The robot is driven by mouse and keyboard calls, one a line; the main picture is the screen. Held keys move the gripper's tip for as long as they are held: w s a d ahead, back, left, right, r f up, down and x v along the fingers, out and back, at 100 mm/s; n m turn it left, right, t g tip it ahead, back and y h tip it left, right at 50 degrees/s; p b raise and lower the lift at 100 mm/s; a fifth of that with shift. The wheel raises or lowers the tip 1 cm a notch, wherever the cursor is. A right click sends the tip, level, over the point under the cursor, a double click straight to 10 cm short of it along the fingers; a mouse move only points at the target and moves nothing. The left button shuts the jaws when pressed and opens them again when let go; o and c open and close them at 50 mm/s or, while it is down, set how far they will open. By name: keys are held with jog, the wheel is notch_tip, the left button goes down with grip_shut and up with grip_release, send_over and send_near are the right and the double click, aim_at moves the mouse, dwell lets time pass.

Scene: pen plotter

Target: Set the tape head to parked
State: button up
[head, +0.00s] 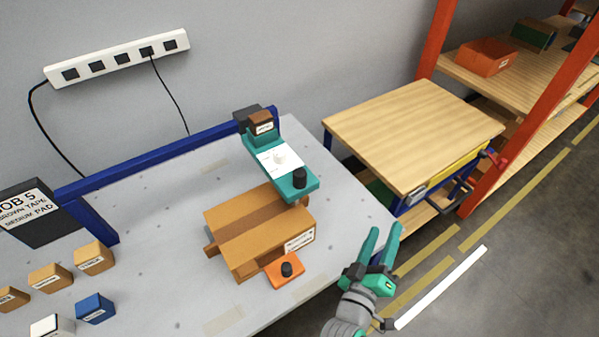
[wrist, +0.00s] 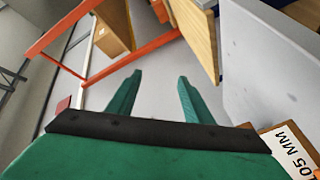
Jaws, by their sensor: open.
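The teal tape head (head: 282,165) hangs out from a dark mount at the end of the blue beam, over the workbench. It has a white label on top and a black knob (head: 299,177) at its near end. A brown taped carton (head: 255,228) lies below and beside it. An orange plate (head: 284,275) with a black knob sits at the carton's near side. My gripper (head: 382,240) is open and empty, past the bench's right edge and apart from the tape head. Its teal fingers also show in the wrist view (wrist: 160,85), with nothing between them.
A blue beam (head: 165,155) crosses the bench (head: 180,265). Small labelled blocks (head: 95,257) and a black sign (head: 35,213) stand at left. A wood-topped cart (head: 415,130) and orange shelving (head: 435,40) stand at right. Free floor (head: 480,270) lies at lower right.

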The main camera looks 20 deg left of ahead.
jog(key=w+d+r+m+h, duration=0.15)
jog(key=w+r+h, duration=0.35)
jog(key=w+r, duration=0.55)
notch_tip(320, 180, up, 8)
jog(key=m+g+y, duration=0.4)
jog(key=g+y, duration=0.5)
jog(key=g, duration=0.5)
send_over(299, 173)
jog(key=s+d, duration=0.1)
jog(key=s, duration=0.3)
jog(key=x, duration=0.6)
jog(key=w+x, duration=0.1)
jog(key=x, duration=0.2)
jog(key=shift+w+d+f, duration=0.1)
jog(key=shift+w+f, duration=0.05)
jog(key=shift+f, duration=0.4)
